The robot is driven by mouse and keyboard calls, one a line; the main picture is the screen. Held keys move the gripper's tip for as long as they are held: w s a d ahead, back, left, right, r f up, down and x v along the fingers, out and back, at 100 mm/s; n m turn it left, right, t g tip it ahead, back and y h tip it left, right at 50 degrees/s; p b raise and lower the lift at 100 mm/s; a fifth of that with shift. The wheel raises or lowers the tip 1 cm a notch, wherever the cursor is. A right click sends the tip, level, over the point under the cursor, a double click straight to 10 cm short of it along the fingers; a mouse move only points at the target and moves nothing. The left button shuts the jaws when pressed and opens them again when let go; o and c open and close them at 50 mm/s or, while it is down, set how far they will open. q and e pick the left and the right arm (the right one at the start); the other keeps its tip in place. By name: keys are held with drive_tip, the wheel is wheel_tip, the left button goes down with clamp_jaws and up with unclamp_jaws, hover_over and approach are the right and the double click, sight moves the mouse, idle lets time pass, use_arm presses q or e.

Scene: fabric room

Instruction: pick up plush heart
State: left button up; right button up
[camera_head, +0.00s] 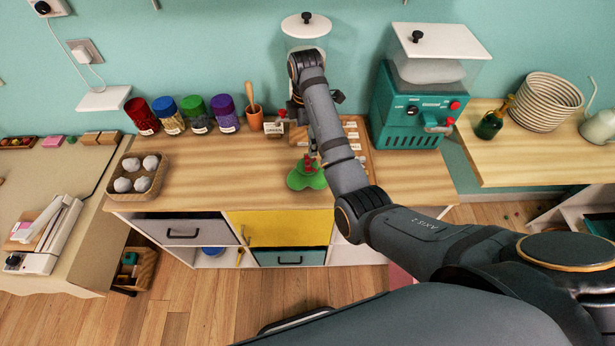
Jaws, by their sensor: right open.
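A green, rounded, lobed thing (302,181) lies at the front edge of the wooden counter, with a small red part (307,165) on top of it. It could be the plush heart, but I cannot tell for certain; its right side is hidden behind my right arm. My right gripper (313,156) is open and mostly hidden behind the forearm, just above the red part. I cannot tell whether it touches it. My left gripper is out of view.
On the counter (210,190) stand several coloured jars (195,113), a pot with a pestle (254,118) and a basket of pale balls (137,175). A teal machine (415,105) stands at the right. The counter's left-middle is clear.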

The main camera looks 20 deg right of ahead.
sight(307, 160)
wheel_tip(307, 160, down, 7)
drive_tip(key=b, duration=0.5)
drive_tip(key=shift+r, duration=0.2)
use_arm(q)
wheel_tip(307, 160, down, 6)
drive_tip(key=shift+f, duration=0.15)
use_arm(e)
drive_tip(key=shift+r, duration=0.1)
wheel_tip(307, 160, down, 5)
drive_tip(key=b, duration=0.3)
drive_tip(key=shift+r+b, duration=0.2)
drive_tip(key=shift+b, duration=0.1)
drive_tip(key=shift+f+p, duration=0.55)
drive_tip(key=shift+f, duration=0.2)
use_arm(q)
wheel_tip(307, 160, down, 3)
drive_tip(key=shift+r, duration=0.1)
use_arm(e)
drive_tip(key=c, duration=0.7)
